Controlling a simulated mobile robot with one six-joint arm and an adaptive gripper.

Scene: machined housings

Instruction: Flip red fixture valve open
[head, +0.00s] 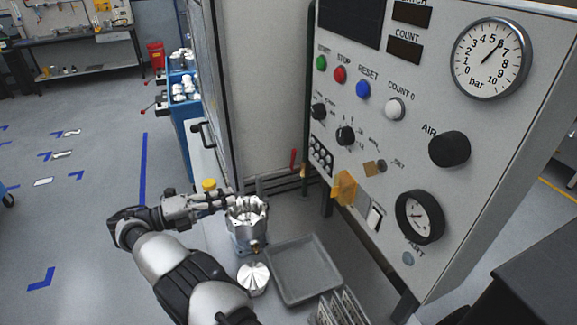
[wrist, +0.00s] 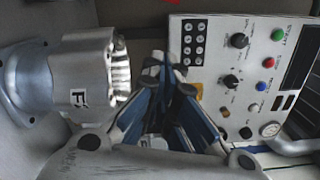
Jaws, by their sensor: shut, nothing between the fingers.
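The red valve handle (head: 293,158) stands upright by the pipes at the back wall, left of the control panel, in the head view. My gripper (head: 230,198) is shut and empty, to the left of the handle and nearer the camera, apart from it. It reaches in from the left at the upper rim of a silver machined housing (head: 247,232); whether it touches the rim I cannot tell. In the wrist view my gripper (wrist: 168,82) points away from the camera, with the housing (wrist: 85,75) to its left. A small red spot shows at the top edge there; I cannot tell what it is.
The control panel (head: 385,125) with buttons, knobs and gauges fills the right side. A grey tray (head: 342,291) lies on the bench right of the housing. A round metal part (head: 253,278) sits in front. A yellow cap (head: 208,185) is behind my gripper.

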